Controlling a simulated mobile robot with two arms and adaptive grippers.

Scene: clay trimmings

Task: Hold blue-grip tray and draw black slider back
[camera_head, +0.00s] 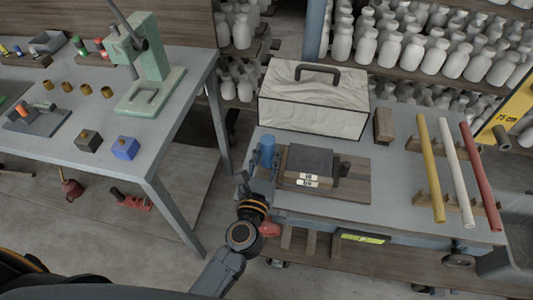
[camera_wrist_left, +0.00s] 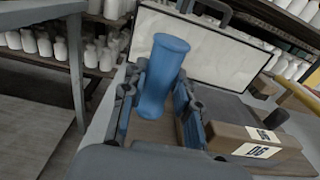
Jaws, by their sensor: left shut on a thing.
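The tray (camera_head: 358,187) is a brown wooden board on the grey cart top, with an upright blue grip (camera_head: 267,150) at its left end. A dark grey block (camera_head: 309,160) with white labels stands on the tray, and a short black slider (camera_head: 343,169) sticks out at its right. My left gripper (camera_head: 257,180) is at the tray's left end, shut on the blue grip. In the left wrist view the blue grip (camera_wrist_left: 164,62) stands between the two fingers (camera_wrist_left: 154,98), and the labelled block's side (camera_wrist_left: 230,140) shows at right. My right gripper is not in view.
A white marbled case (camera_head: 314,104) stands behind the tray. Yellow, white and red rods (camera_head: 455,165) lie on wooden racks at right. A small wooden block (camera_head: 384,125) sits beside the case. A separate workbench (camera_head: 185,90) is at left, with a floor gap between.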

